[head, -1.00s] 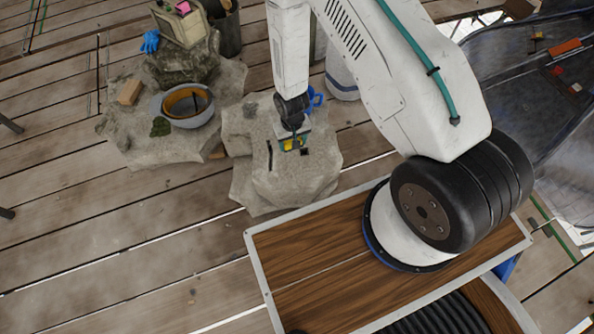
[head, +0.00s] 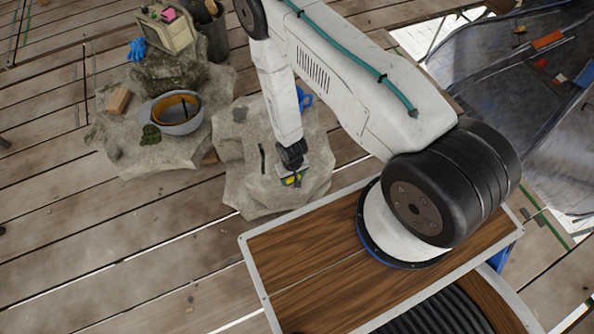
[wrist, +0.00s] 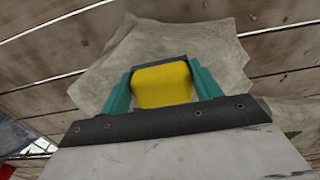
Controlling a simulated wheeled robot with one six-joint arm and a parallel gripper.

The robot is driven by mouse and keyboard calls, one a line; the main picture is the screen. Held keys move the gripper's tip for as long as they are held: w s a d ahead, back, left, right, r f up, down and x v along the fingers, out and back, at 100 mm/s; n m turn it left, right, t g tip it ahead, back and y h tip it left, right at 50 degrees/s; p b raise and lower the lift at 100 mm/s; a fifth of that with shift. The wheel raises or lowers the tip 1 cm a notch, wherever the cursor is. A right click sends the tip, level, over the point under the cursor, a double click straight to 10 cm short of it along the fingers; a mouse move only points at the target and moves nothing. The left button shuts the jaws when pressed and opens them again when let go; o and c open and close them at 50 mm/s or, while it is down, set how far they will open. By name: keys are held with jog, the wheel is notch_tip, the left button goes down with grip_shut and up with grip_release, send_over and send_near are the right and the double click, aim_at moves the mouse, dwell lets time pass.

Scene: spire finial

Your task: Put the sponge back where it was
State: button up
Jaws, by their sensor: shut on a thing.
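My gripper (head: 292,179) is shut on the sponge (wrist: 162,86), which is yellow with a dark layer along its far edge. In the wrist view the teal fingers press on its left and right sides. In the head view only a small bit of yellow shows below my wrist, over the near part of the right-hand pale stone slab (head: 245,180). I cannot tell whether the sponge touches the slab or hangs above it.
A thin black tool (head: 262,158) lies on the slab left of my gripper. A blue-handled mug (head: 305,98) is partly hidden behind my arm. Plank floor (head: 130,250) is clear in front.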

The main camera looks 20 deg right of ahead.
jog(key=w+d, duration=0.3)
jog(key=shift+w+d+f, duration=0.25)
jog(key=shift+s+a+f, duration=0.1)
jog(key=shift+a+f, duration=0.05)
jog(key=shift+f, duration=1.6)
jog(key=o, duration=1.1)
jog(key=shift+f, duration=0.1)
